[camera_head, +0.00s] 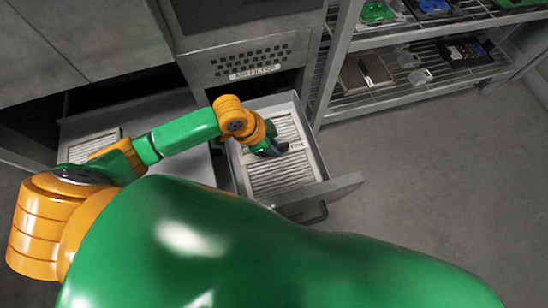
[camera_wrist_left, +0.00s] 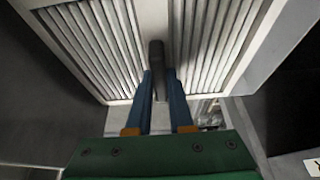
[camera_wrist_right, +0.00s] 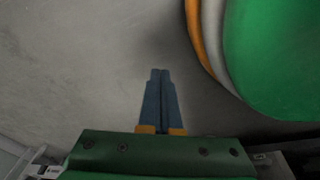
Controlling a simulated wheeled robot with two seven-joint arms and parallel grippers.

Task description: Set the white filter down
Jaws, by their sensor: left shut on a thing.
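The white filter (camera_head: 276,176), a pleated panel with a pale frame, is inside the open drawer (camera_head: 325,170) in the head view. It fills the upper part of the left wrist view (camera_wrist_left: 85,45). My left gripper (camera_head: 277,149) is over its middle, and its blue fingers (camera_wrist_left: 161,78) are shut on the dark handle (camera_wrist_left: 156,55) there. I cannot tell whether the filter rests on the drawer floor. In the right wrist view my right gripper (camera_wrist_right: 160,75) is shut with nothing between its fingers, above bare grey floor.
Another white pleated panel (camera_head: 92,146) lies to the left, partly behind my left arm. A machine with a perforated front (camera_head: 250,64) stands above the drawer. A wire shelf rack (camera_head: 415,85) with boxes and parts is at the upper right. Floor (camera_head: 440,170) on the right is clear.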

